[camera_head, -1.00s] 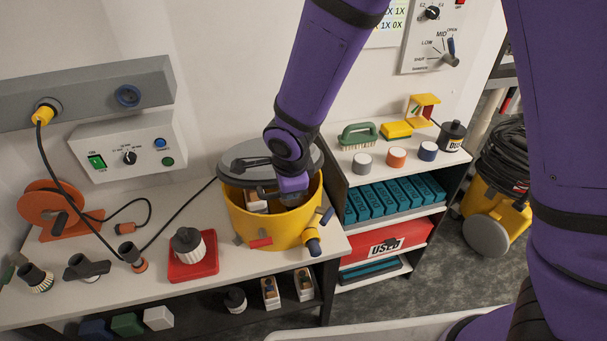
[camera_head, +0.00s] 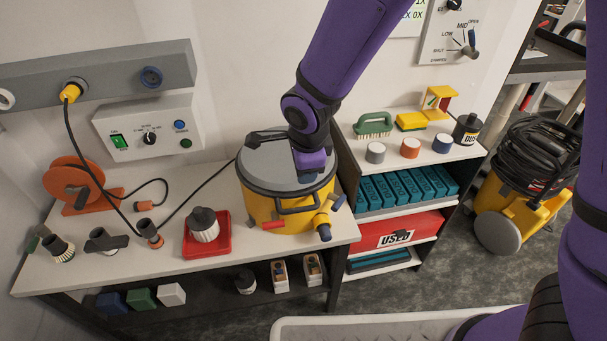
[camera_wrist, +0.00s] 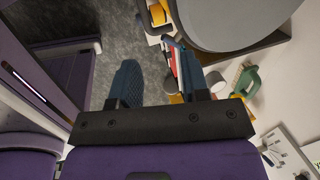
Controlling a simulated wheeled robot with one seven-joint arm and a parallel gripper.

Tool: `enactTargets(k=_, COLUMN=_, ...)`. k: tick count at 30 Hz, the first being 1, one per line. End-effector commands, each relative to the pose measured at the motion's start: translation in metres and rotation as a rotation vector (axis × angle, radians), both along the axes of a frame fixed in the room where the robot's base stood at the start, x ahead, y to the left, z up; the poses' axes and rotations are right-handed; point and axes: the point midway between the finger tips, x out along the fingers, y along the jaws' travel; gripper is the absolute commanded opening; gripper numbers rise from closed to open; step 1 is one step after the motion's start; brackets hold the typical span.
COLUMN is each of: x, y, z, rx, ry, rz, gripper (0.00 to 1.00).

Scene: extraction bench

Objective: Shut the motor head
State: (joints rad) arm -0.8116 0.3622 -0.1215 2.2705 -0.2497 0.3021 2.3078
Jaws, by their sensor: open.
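The motor head (camera_head: 285,164) is a grey round lid with a dark handle, lying flat on top of the yellow drum (camera_head: 262,208) on the bench. A red latch (camera_head: 272,225) and a blue-tipped yellow inlet (camera_head: 323,222) show on the drum's front. My gripper (camera_head: 309,170) is over the right part of the lid, and its fingers are mostly hidden by my wrist in the head view. In the wrist view my gripper (camera_wrist: 162,82) shows two blue fingers apart with nothing between them. The grey lid (camera_wrist: 235,20) fills the top right there.
A red tray (camera_head: 208,240) with a filter stands left of the drum. An orange cable reel (camera_head: 73,184) and nozzles are farther left. A shelf unit (camera_head: 440,157) with a brush, sponge and round tins stands at right.

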Motion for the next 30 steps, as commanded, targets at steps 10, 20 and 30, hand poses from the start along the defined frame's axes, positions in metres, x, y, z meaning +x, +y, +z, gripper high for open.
enactTargets(k=10, x=-0.012, y=-0.002, z=0.048, rx=0.001, ry=-0.001, rz=0.0, gripper=0.42)
enactTargets(k=20, x=-0.014, y=-0.003, z=0.056, rx=0.0, ry=0.001, rz=-0.001, gripper=0.42)
enactTargets(k=30, x=-0.014, y=-0.004, z=0.057, rx=-0.001, ry=0.001, rz=0.003, gripper=0.42)
